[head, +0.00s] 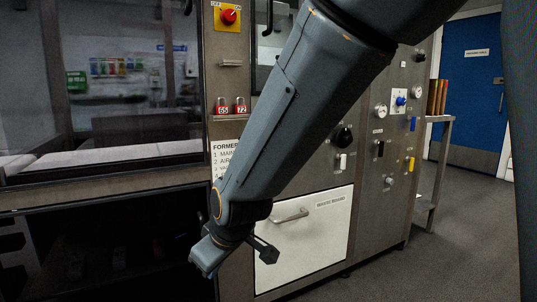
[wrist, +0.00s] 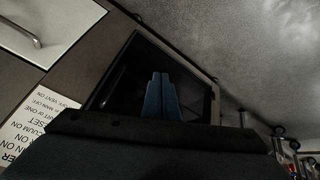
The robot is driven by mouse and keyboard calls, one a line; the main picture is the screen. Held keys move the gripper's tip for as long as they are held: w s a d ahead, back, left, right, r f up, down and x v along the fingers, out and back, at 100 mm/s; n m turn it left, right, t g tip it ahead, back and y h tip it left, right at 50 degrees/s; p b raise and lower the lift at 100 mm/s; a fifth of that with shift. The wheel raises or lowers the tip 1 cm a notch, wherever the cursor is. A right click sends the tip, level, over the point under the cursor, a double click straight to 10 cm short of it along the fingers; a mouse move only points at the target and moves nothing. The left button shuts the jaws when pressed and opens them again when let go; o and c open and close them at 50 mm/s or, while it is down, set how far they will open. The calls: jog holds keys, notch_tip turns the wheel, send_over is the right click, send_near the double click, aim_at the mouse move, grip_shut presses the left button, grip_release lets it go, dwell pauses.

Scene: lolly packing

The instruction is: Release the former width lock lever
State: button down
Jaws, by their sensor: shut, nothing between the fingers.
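I cannot make out which part is the former width lock lever; the small labels are unreadable. The machine's right-hand panel carries a white lever (head: 343,162), a black lever (head: 380,149), a blue lever (head: 413,124) and a yellow lever (head: 410,163), all beyond my arm. My gripper (head: 203,264) points down in front of the machine, left of the white drawer front and apart from these levers. In the wrist view its blue fingers (wrist: 160,95) are together and empty, seen against a dark framed opening (wrist: 125,75).
The white drawer front (head: 325,225) has a bar handle (head: 290,216). An instruction sign (head: 224,155) hangs below red padlocks (head: 239,105). A red emergency button (head: 229,16) is above. A dark open bay (head: 100,250) lies left of my gripper. Floor (head: 460,220) is clear at right.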

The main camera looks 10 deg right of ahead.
jog(key=w+d+r+n+t+p, duration=0.2)
jog(key=w+d, duration=0.1)
jog(key=w, duration=0.4)
jog(key=w+d+r+n+t+p, duration=0.1)
jog(key=w+d+r+t+p, duration=0.15)
jog(key=w, duration=0.45)
jog(key=w+d+r+n+t+p, duration=0.2)
jog(key=w+d, duration=0.1)
jog(key=w, duration=0.4)
jog(key=w+d+r+n+t+h+p, duration=0.1)
jog(key=w+d+r+n+t+p, duration=0.1)
jog(key=d, duration=0.3)
jog(key=w+d+r+n+t+p, duration=0.2)
jog(key=w+d+r+t, duration=0.1)
jog(key=w+d+t, duration=0.1)
jog(key=shift+w+d+h+p, duration=0.4)
jog(key=shift+w+d, duration=0.25)
jog(key=shift+d, duration=0.5)
jog(key=w+d+b, duration=0.1)
jog(key=w+d, duration=0.2)
jog(key=w, duration=0.8)
jog(key=shift+w+a+f+n+b, duration=0.1)
jog(key=shift+w+f+n+b, duration=0.1)
jog(key=shift+n+b, duration=0.3)
